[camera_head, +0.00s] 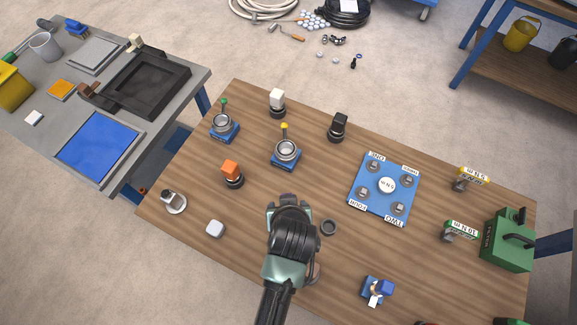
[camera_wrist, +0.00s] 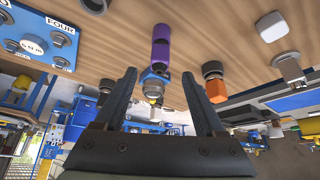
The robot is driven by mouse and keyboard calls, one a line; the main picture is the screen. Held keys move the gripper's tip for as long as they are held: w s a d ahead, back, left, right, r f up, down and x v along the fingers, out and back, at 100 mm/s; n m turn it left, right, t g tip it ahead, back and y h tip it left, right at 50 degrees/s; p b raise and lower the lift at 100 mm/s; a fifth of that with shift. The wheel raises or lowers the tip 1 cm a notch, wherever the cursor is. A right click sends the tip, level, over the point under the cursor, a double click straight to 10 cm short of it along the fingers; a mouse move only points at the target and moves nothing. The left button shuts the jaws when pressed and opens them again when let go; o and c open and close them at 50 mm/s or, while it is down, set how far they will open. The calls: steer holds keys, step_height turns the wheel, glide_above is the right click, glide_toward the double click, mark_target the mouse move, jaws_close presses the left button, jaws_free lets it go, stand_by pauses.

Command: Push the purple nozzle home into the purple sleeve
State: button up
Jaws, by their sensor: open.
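A purple cylindrical piece (camera_wrist: 160,46) is in the wrist view, above and just beyond the gap between my fingertips. I cannot tell where the nozzle ends and the sleeve begins, or how deep one sits in the other. No purple shows in the head view, where my arm covers that part of the table. My gripper (camera_wrist: 158,74) is open with nothing between its fingers, and appears apart from the purple piece. In the head view my gripper (camera_head: 289,200) is over the middle of the wooden table.
The ring stand with the yellow knob (camera_head: 286,150) and the orange-topped piece (camera_head: 231,172) stand near my gripper. A small dark ring (camera_head: 328,227) lies to its right. The blue labelled plate (camera_head: 368,205) is farther right. A pale rounded block (camera_head: 215,228) lies left.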

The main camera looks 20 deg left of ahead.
steer(key=shift+v, duration=2.55)
steer(key=w+d+r+m+t, duration=0.1)
steer(key=w+r+t, duration=0.2)
steer(key=w+r, duration=0.4)
steer(key=w+d+r+t, duration=0.25)
steer(key=w+r, duration=0.25)
steer(key=r, duration=0.4)
steer(key=w+d+r+m+t, duration=0.1)
steer(key=w+r+t, duration=0.15)
steer(key=r, duration=0.65)
steer(key=w+d+r+m+t, duration=0.15)
steer(key=r+t, duration=0.25)
steer(key=r, duration=0.5)
steer(key=s+d+r+t+h, duration=0.1)
steer(key=s+r+t, duration=0.2)
steer(key=r, duration=0.7)
steer(key=s+d+r+m+t+h, duration=0.1)
steer(key=s+r+t, duration=0.2)
steer(key=r, duration=0.7)
steer(key=s+d+r+m+t, duration=0.1)
steer(key=s+r+t, duration=0.3)
steer(key=r, duration=0.6)
steer(key=shift+d+r+h, duration=0.3)
steer(key=shift+h, duration=0.1)
steer(key=shift+s, duration=0.15)
